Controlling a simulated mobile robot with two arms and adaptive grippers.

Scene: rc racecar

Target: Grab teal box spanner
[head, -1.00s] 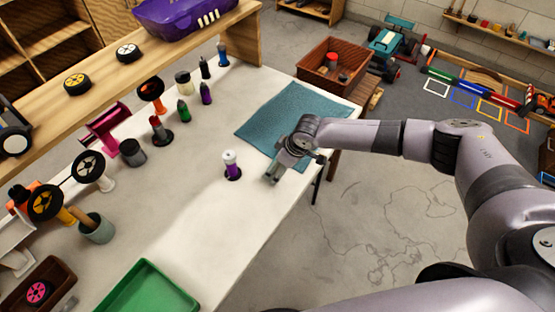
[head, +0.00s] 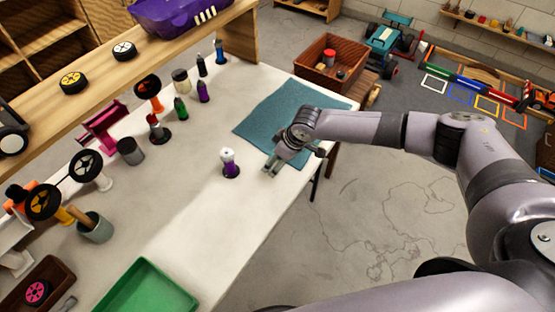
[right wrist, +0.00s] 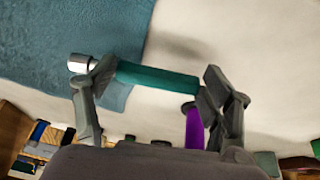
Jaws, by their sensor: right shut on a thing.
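The teal box spanner (right wrist: 157,77) shows in the right wrist view as a teal bar with a silver socket end (right wrist: 82,63) at the left. My right gripper (right wrist: 155,82) is shut on it, with one finger near the silver end and the other at the far end of the teal part. In the head view my right gripper (head: 272,168) is low over the table near its right edge, and the spanner is hidden or too small to make out there. My left gripper is not in view.
A purple and white upright item (head: 230,165) stands just left of the gripper. A teal mat (head: 270,120) lies behind it on the white table (head: 200,210). A green tray (head: 150,290) is at the front, and several bottles and parts line the left side.

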